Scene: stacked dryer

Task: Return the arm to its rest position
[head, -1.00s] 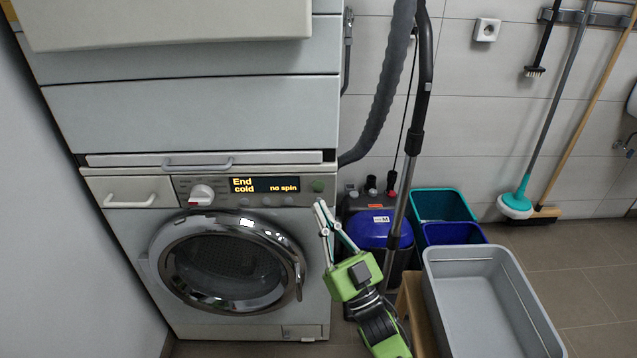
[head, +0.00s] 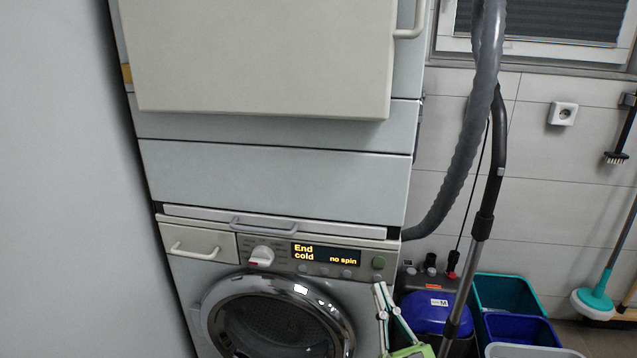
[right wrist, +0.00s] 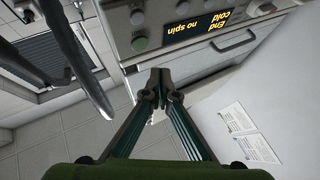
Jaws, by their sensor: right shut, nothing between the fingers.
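My right gripper (head: 392,312) shows at the bottom of the head view, in front of the right edge of the washing machine (head: 205,285). It is green with pale fingers, and only its front part is in the picture. In the right wrist view the fingertips of my right gripper (right wrist: 157,82) meet, with nothing between them. The fingers point toward the machine's front near its display (right wrist: 205,28), which appears upside down there. The round door (head: 278,285) of the machine looks shut. My left gripper is in neither view.
An upper cabinet-like unit (head: 270,180) stands above the machine. A vacuum cleaner with a grey hose (head: 470,140) stands to the right. Teal (head: 508,293) and blue bins (head: 520,330) and a grey tub (head: 530,351) stand beyond it. A plain wall (head: 60,180) is at the left.

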